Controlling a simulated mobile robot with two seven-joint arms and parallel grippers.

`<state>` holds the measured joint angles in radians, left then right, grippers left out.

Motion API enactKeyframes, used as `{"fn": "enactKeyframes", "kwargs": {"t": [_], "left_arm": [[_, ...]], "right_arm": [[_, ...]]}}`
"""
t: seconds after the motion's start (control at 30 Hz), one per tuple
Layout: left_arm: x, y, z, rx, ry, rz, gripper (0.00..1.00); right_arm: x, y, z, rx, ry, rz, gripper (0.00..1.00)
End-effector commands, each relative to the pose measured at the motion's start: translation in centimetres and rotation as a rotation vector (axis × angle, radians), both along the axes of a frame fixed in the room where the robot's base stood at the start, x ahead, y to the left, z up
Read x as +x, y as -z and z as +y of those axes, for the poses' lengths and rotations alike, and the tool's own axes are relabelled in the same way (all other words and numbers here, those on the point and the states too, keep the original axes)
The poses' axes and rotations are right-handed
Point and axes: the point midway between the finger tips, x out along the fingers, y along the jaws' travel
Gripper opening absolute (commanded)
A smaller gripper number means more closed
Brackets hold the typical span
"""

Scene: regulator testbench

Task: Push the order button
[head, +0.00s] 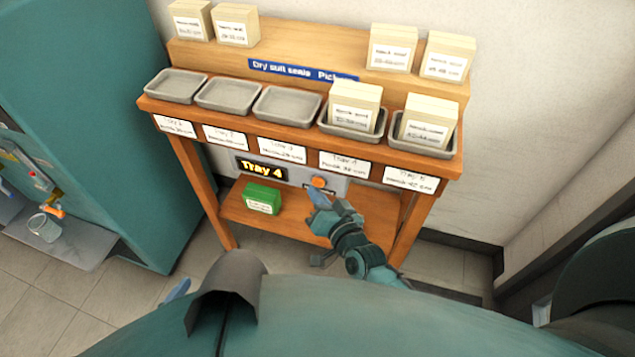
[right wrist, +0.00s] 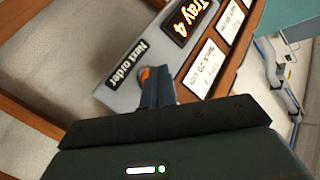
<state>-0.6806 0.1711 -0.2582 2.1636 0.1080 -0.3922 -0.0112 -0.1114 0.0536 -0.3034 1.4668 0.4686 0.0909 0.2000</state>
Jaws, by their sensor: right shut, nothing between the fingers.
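The orange order button (head: 318,182) sits on a grey panel under the tray shelf, right of the lit "Tray 4" display (head: 261,168). In the right wrist view the button (right wrist: 145,73) is partly hidden behind my fingertips, next to a "Next order" label (right wrist: 127,65). My right gripper (head: 318,197) is shut and empty, its fingertips right at the button. It also shows in the right wrist view (right wrist: 157,86); I cannot tell whether it touches the button. A blue tip at the lower left of the head view may be my left gripper (head: 177,291); its jaws cannot be made out.
Grey trays stand along the wooden shelf (head: 300,135); the two rightmost hold cream boxes (head: 355,105). More boxes stand on the upper ledge. A green box (head: 262,198) lies on the lower shelf. A teal cabinet (head: 95,100) stands at left.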

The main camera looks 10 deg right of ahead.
Motion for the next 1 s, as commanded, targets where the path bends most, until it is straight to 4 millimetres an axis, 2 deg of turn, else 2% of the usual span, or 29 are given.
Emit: {"fn": "enactKeyframes", "kwargs": {"t": [1.0], "left_arm": [[0.06, 0.12, 0.04, 0.001, -0.001, -0.002, 1.0]], "right_arm": [[0.86, 0.03, -0.51, 0.0, 0.0, 0.0, 0.0]]}}
